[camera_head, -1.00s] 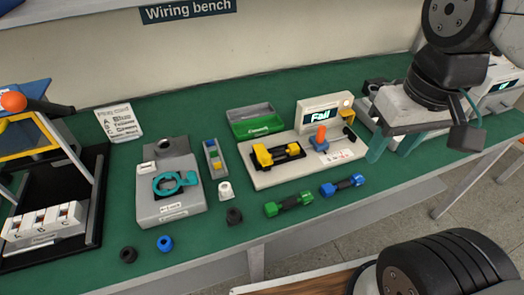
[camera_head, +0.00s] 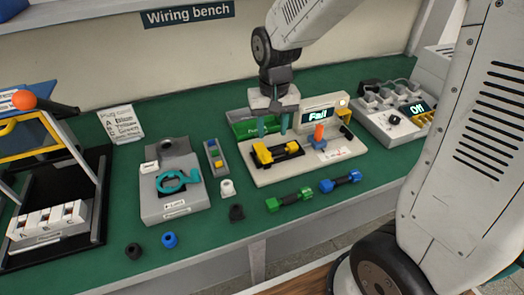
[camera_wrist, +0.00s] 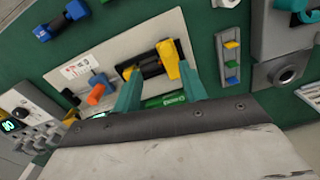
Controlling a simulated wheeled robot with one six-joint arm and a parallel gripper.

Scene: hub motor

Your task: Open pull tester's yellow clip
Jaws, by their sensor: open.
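The pull tester (camera_head: 333,157) is a pale base plate with a screen reading "Fail", an orange-topped lever (camera_head: 319,134) and a black fixture. The yellow clip (camera_head: 263,154) sits on the left end of that fixture, and it also shows in the wrist view (camera_wrist: 167,58). My gripper (camera_head: 272,131) is above the back of the fixture with its two teal fingers apart and nothing between them. In the wrist view its fingers (camera_wrist: 160,92) reach toward the fixture, the right one close to the yellow clip. Whether they touch it I cannot tell.
A green bin (camera_head: 243,129) stands behind the tester, partly hidden by my gripper. Green (camera_head: 289,200) and blue (camera_head: 340,182) connectors lie in front. A grey unit with a teal clamp (camera_head: 177,182) is left, and a box reading "Off" (camera_head: 390,120) is right.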

